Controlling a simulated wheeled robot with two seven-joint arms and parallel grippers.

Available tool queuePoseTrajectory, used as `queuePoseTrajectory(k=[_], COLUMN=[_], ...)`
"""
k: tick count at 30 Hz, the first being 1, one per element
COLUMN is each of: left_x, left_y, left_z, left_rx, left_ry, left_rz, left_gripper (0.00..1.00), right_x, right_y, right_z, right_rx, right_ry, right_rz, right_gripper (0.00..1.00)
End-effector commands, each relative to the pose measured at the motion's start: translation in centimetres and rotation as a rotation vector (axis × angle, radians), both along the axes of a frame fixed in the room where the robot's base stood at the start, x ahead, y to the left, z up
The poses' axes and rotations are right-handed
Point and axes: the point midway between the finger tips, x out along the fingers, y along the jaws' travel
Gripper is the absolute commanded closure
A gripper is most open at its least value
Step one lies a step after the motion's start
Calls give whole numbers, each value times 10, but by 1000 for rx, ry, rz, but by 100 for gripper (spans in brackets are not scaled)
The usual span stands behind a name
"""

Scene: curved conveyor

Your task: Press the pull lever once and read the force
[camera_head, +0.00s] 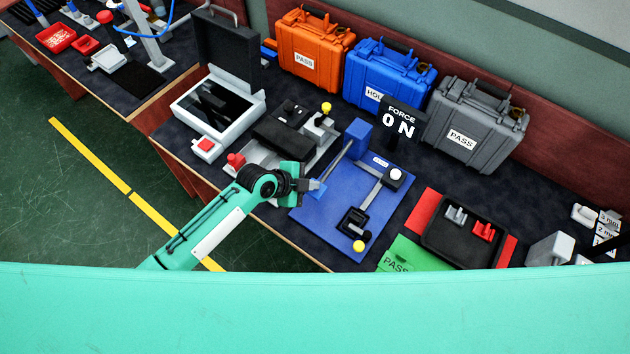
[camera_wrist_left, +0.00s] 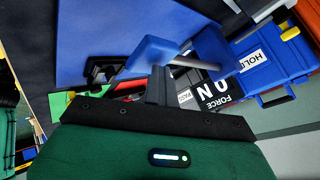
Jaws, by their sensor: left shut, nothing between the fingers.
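The pull lever (camera_head: 337,165) is a grey rod running from a blue post (camera_head: 358,136) down to a blue end paddle (camera_head: 318,191). It belongs to a fixture on a blue base plate (camera_head: 325,229). My left gripper (camera_head: 313,185) is shut and empty, with its fingertips at the paddle. In the left wrist view the closed fingers (camera_wrist_left: 158,82) reach up to the blue paddle (camera_wrist_left: 152,51); I cannot tell whether they touch. The black force display (camera_head: 399,122) reads "FORCE 0 N". My right gripper is not in view.
Orange (camera_head: 311,45), blue (camera_head: 385,75) and grey (camera_head: 474,122) cases stand along the back. A black tray (camera_head: 436,244) with small grey and red parts lies at right, beside a green PASS card (camera_head: 404,256). An open case (camera_head: 218,75) stands at left.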

Motion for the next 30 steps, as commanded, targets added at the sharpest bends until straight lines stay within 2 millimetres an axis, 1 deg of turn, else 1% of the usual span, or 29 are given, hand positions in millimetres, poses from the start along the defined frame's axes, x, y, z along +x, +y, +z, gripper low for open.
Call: queuePoseTrajectory(k=[7, 11, 30], left_x=[-1, -1, 0], left_y=[1, 1, 0], left_z=[-2, 1, 41], left_rx=[3, 3, 1], left_ry=[2, 2, 1], left_rz=[-1, -1, 0], left_gripper=[100, 100, 100], right_x=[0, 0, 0], right_y=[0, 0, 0], right_z=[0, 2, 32], right_rx=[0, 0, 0], right_ry=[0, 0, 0], right_rz=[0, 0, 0], right_gripper=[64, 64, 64])
